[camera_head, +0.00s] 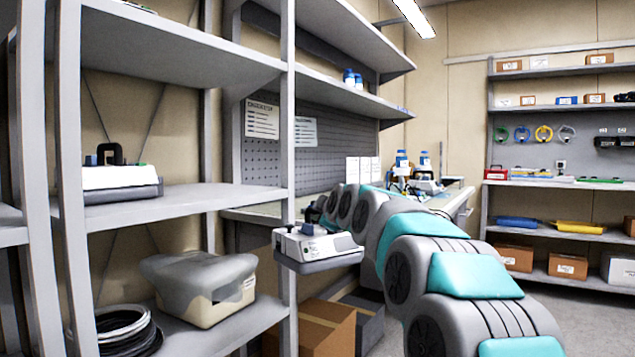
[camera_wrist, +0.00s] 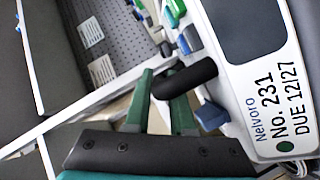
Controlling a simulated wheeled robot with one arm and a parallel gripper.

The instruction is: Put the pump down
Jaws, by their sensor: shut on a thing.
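The pump (camera_head: 318,249) is a white box with a grey base, held in the air in front of the shelf post in the head view. In the wrist view the pump (camera_wrist: 262,85) fills the right side, with a dark panel and the label "Nelvoro No. 231 DUE 12/27". My gripper (camera_wrist: 166,84) has green fingers shut on its black handle (camera_wrist: 188,79). In the head view the fingers are too small to make out. The pump looks roughly level, with no surface touching its underside that I can see.
A similar pump (camera_head: 120,180) with a black handle stands on the middle shelf (camera_head: 190,201), whose right part is bare. Below are a covered device (camera_head: 200,285), coiled hoses (camera_head: 125,330) and a cardboard box (camera_head: 325,325). A workbench (camera_head: 262,213) lies behind; stocked shelving (camera_head: 555,187) stands right.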

